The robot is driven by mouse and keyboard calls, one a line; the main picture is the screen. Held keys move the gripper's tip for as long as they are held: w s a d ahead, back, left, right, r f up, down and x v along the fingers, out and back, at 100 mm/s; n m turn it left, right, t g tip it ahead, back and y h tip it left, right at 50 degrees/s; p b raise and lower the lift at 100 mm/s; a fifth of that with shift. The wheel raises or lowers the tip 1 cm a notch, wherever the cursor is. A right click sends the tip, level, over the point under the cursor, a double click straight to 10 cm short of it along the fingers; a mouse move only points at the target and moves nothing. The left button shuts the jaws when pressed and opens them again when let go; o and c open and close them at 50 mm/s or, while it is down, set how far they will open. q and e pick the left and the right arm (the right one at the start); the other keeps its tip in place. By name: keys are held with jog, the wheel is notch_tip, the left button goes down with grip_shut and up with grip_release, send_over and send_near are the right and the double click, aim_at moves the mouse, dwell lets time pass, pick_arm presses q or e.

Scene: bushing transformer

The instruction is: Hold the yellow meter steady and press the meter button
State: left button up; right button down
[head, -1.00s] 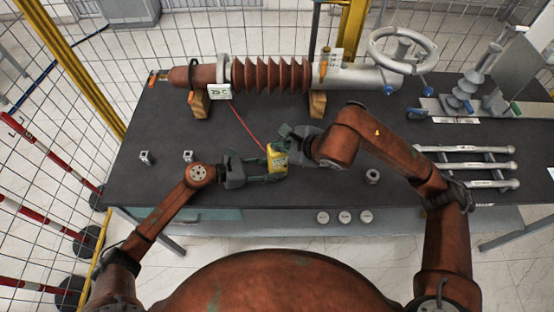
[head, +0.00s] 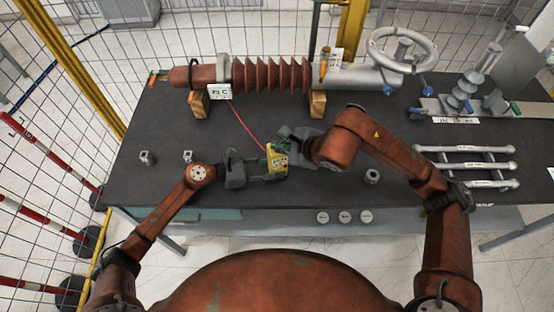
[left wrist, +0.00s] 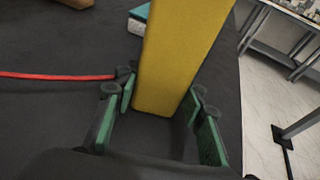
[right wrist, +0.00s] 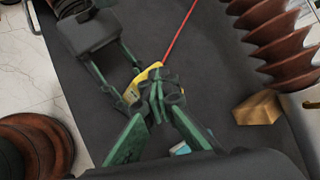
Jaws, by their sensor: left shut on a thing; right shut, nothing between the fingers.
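The yellow meter (head: 278,161) is held just above the dark table near its front middle. My left gripper (head: 266,170) is shut on it from the left. In the left wrist view the yellow meter body (left wrist: 180,55) stands between the green-padded fingers (left wrist: 162,103). My right gripper (head: 287,146) is shut and empty, right beside the meter's upper side. In the right wrist view its closed fingertips (right wrist: 160,88) overlap the meter (right wrist: 150,72). They hide part of it, so the button and any contact cannot be made out.
A red cable (head: 242,122) runs from near the meter towards the brown ribbed bushing (head: 272,75) on wooden blocks. Small metal nuts (head: 147,157) lie at left. Grey rods (head: 466,165) lie at right.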

pick_arm(q)
jog(key=shift+s, duration=0.1)
pick_arm(e)
jog(key=shift+f, duration=0.15)
jog(key=shift+d+r, duration=0.1)
jog(key=shift+r, duration=3.3)
pick_arm(q)
jog(key=o, duration=0.9)
jog(key=shift+o, duration=0.2)
